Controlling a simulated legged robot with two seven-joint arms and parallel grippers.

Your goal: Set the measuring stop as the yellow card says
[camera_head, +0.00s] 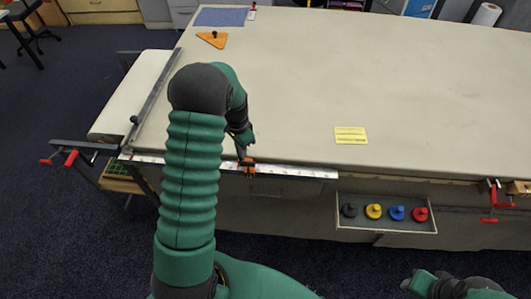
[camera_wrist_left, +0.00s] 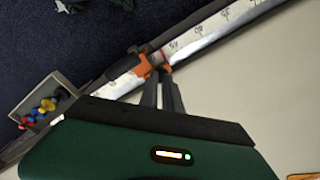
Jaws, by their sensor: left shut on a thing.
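The measuring stop (camera_head: 247,168) is orange with a dark part and sits on the white ruler (camera_head: 300,172) along the table's front edge. My left gripper (camera_head: 243,153) is shut on the stop, with its fingers reaching it from the table side. In the left wrist view, the two fingers (camera_wrist_left: 164,80) are close together at the orange stop (camera_wrist_left: 144,66), and the ruler's marks (camera_wrist_left: 205,35) run up to the right. The reading at the stop is too small to tell. The yellow card (camera_head: 350,135) lies flat on the table; its text is unreadable. My right gripper (camera_head: 412,284) is partly visible at the bottom right.
An open drawer (camera_head: 386,229) below the front edge holds black, yellow, blue and red knobbed pieces. Red-handled clamps (camera_head: 72,157) (camera_head: 490,205) stick out at both ends. An orange triangle (camera_head: 212,39) and blue cloth (camera_head: 220,17) lie far left. The table's middle is clear.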

